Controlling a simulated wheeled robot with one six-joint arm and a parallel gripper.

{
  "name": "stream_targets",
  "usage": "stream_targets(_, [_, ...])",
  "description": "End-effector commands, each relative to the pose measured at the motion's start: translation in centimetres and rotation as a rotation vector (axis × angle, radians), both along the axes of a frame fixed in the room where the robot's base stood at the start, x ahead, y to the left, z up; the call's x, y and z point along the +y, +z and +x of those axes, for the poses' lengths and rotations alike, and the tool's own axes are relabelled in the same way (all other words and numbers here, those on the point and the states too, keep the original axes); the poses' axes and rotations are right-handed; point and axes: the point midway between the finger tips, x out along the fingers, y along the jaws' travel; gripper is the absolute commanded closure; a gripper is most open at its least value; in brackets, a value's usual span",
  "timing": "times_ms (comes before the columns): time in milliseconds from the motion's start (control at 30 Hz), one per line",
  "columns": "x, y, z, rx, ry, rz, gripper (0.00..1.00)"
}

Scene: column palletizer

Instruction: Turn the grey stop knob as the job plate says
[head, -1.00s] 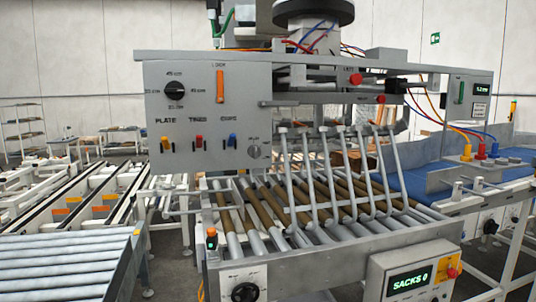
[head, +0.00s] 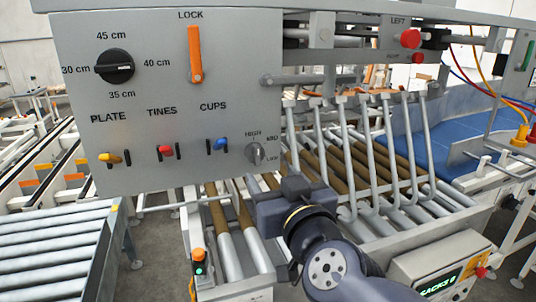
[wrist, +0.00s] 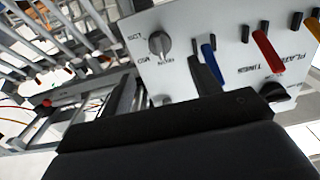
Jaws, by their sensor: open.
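The grey stop knob (head: 256,153) is at the lower right of the grey control panel (head: 190,110), with HIGH, MID and LOW around it. Its ridge stands close to upright; I cannot tell which end is the pointer. It also shows in the wrist view (wrist: 159,44), upside down, beyond the dark gripper body. My gripper (head: 287,188) is open, just below and right of the knob in the head view, apart from it. Its fingertips are hard to make out. I cannot make out a job plate in either view.
Blue CUPS (head: 219,145), red TINES (head: 165,150) and yellow PLATE (head: 111,158) levers sit left of the knob. Above are a black centimetre dial (head: 115,66) and an orange LOCK lever (head: 195,55). Metal tines (head: 350,155) hang over rollers at the right.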

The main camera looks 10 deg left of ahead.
Motion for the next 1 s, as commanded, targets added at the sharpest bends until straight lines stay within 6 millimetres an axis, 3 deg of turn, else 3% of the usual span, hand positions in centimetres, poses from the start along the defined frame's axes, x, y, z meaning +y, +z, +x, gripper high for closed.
stream_targets(500, [4.0,-0.3,6.7,0.003,0.000,-0.002,0.41])
stream_targets(1000, [4.7,-0.1,7.8,0.002,0.000,-0.001,0.41])
